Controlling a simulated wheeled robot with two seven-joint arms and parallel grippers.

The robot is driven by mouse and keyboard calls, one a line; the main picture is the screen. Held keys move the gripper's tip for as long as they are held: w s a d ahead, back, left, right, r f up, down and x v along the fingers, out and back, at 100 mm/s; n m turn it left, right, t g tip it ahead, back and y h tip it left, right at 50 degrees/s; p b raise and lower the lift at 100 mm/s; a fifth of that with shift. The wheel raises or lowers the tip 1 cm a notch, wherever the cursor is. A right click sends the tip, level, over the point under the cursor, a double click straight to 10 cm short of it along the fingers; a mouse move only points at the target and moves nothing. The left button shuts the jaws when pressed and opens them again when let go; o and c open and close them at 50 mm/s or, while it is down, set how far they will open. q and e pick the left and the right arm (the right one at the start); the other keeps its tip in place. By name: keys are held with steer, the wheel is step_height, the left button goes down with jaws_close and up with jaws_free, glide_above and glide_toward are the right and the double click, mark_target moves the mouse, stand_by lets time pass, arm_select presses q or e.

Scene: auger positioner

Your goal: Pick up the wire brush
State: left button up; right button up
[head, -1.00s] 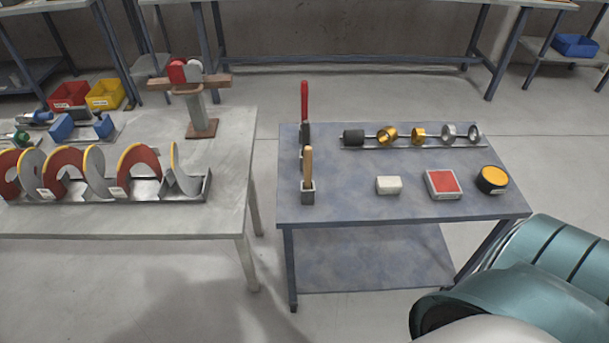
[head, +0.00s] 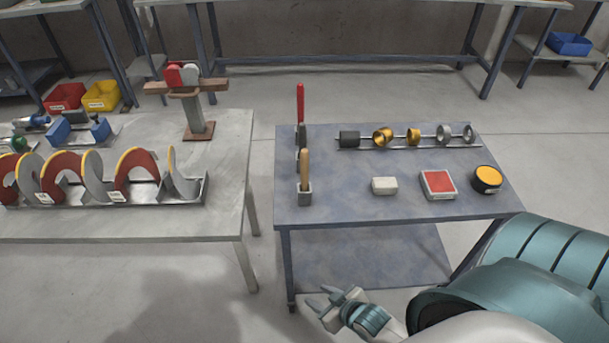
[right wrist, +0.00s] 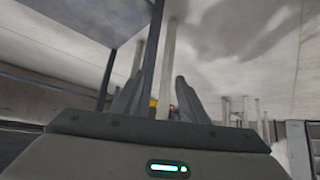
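Two upright handled tools stand at the left side of the small blue-grey table in the head view. One has a wooden handle (head: 305,168) and sits in a small grey holder (head: 305,195). The other has a red handle (head: 300,103) with a dark lower part behind it. The bristles are not visible, so I cannot tell for certain which is the wire brush. My right gripper (head: 322,296) is open and empty, low in front of the small table and below its top. Its spread fingers show in the right wrist view (right wrist: 158,98). My left gripper is out of view.
The small table (head: 345,210) also bears a rack of rings (head: 410,146), a white block (head: 384,186), a red-topped box (head: 438,184) and a yellow-topped round tin (head: 487,179). A larger table (head: 225,165) with auger pieces stands left, across a floor gap.

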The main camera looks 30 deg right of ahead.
steer(key=w+d+r+t, duration=0.15)
steer(key=d+r, duration=0.25)
steer(key=r, duration=0.6)
steer(key=n+t+y, duration=0.1)
steer(key=t+y, duration=0.2)
steer(key=t, duration=0.4)
glide_toward(304, 178)
step_height(304, 178, up, 5)
steer(key=s+d, duration=0.2)
steer(key=s, duration=0.1)
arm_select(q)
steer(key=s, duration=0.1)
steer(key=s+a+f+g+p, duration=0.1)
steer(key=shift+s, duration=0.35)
arm_select(e)
steer(key=shift+w+d, duration=0.2)
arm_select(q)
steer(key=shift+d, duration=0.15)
arm_select(e)
steer(key=shift+f, duration=0.1)
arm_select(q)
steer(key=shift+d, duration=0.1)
arm_select(e)
steer(key=shift+w, duration=0.15)
